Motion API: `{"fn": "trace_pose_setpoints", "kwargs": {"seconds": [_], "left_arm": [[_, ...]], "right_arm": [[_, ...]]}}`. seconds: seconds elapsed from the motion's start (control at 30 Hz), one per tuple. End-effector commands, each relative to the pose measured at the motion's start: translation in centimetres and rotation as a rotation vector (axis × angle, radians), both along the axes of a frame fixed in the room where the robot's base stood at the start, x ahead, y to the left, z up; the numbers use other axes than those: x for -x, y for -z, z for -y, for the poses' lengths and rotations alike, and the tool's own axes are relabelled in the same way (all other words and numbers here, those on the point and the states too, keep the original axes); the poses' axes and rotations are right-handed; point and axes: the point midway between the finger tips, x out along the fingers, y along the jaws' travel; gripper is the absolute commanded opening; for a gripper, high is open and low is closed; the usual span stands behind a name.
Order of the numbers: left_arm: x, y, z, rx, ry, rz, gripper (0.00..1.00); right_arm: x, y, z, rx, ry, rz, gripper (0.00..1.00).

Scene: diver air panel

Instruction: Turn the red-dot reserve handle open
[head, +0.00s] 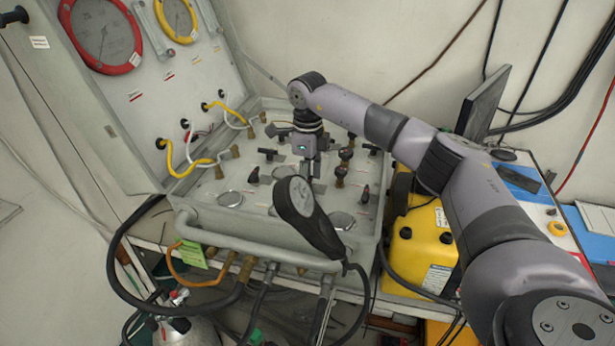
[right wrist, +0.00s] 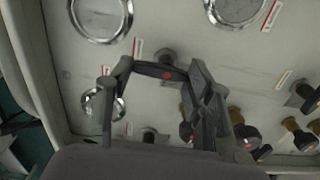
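In the head view my right gripper (head: 309,168) points down over the middle of the air panel (head: 215,205). The red-dot handle cannot be made out there. My left gripper is not in view.
Other black handles (head: 267,153) and brass-based knobs (head: 340,172) stand close around the gripper. A black handheld gauge (head: 297,198) rises at the panel's front. The open lid (head: 130,100) stands behind left. A yellow case (head: 422,235) is to the right.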

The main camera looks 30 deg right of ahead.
Motion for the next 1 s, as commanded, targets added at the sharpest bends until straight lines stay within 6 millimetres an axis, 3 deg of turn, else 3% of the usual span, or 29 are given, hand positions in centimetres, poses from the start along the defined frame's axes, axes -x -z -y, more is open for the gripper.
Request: {"fn": "trace_pose_setpoints", "kwargs": {"seconds": [0.27, 0.7, 1.0], "left_arm": [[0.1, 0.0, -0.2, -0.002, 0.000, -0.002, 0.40], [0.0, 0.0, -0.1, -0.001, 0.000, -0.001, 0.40], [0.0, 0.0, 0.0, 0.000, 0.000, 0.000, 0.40]], "right_arm": [[-0.3, -1.6, 0.2, 0.002, 0.006, 0.012, 0.72], [-0.1, -10.1, -0.1, 0.001, 0.001, 0.005, 0.72], [0.0, -12.1, -0.2, 0.002, 0.000, 0.001, 0.72]]}}
